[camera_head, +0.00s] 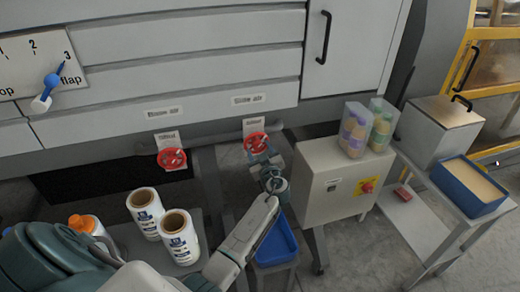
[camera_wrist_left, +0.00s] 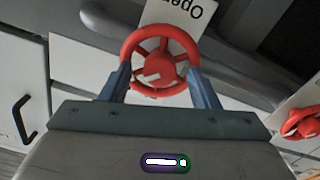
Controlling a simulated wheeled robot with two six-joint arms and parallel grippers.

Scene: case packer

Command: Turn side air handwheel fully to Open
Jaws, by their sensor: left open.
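The side air handwheel (camera_head: 256,142) is red and sits under the label "Side air" (camera_head: 248,99), on the front of the machine. In the left wrist view the red handwheel (camera_wrist_left: 160,60) fills the space between the fingers, and a white plate reading "Open" (camera_wrist_left: 180,12) shows upside down behind it. My left gripper (camera_head: 263,156) is at this wheel, its jaws open, with one finger on each side of the rim. Whether the fingers touch the rim, I cannot tell. My right gripper is in neither view.
A second red handwheel (camera_head: 172,159) is to the left, under another air label. Two white rolls (camera_head: 146,213) stand below it. A grey box (camera_head: 338,183) with a red button stands close on the right.

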